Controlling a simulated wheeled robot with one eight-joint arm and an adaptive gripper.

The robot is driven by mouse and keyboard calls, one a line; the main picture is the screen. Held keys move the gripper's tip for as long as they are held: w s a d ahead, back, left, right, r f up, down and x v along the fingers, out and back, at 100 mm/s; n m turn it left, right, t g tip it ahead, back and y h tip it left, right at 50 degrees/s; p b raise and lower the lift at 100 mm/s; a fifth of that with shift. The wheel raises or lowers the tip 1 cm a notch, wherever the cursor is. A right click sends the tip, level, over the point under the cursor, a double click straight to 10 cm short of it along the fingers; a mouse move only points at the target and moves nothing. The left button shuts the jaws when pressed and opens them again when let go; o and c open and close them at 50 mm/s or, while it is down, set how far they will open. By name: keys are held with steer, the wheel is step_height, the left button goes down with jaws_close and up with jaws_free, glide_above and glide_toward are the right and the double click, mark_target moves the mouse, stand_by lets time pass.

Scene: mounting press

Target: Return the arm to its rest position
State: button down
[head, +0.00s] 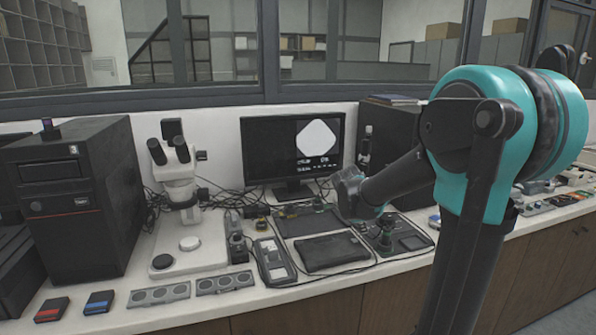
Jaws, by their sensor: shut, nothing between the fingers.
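My arm rises at the right of the head view and bends at a large teal elbow joint. Its dark forearm reaches left and away over the bench. My gripper (349,194), dark and small at the forearm's far end, is above the bench in front of the monitor. It is shut and holds nothing. Its separate fingertips are hard to make out against the dark items behind.
A white microscope (178,185) stands left of the monitor (293,150). A black computer tower (75,195) is at far left. A dark flat pad (332,252) and a handheld meter (273,261) lie on the white bench (215,312). Cables run behind.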

steer(key=s+f+m, duration=0.1)
steer(key=s+m, duration=0.1)
steer(key=s, duration=0.2)
steer(key=s+f+m+y, duration=0.1)
steer(key=s+f+m, duration=0.1)
steer(key=s+m, duration=0.1)
steer(key=s+f+m, duration=0.2)
steer(key=s+m, duration=0.1)
steer(key=s, duration=0.2)
steer(key=shift+s+f+g+y, duration=0.2)
steer(key=shift+g+y, duration=0.1)
steer(key=shift+y, duration=0.1)
steer(key=s+a+f+m+y, duration=0.2)
steer(key=s+f+m, duration=0.4)
steer(key=s+m, duration=0.3)
steer(key=s, duration=0.3)
steer(key=shift+s+a+f, duration=0.15)
steer(key=shift+s, duration=0.1)
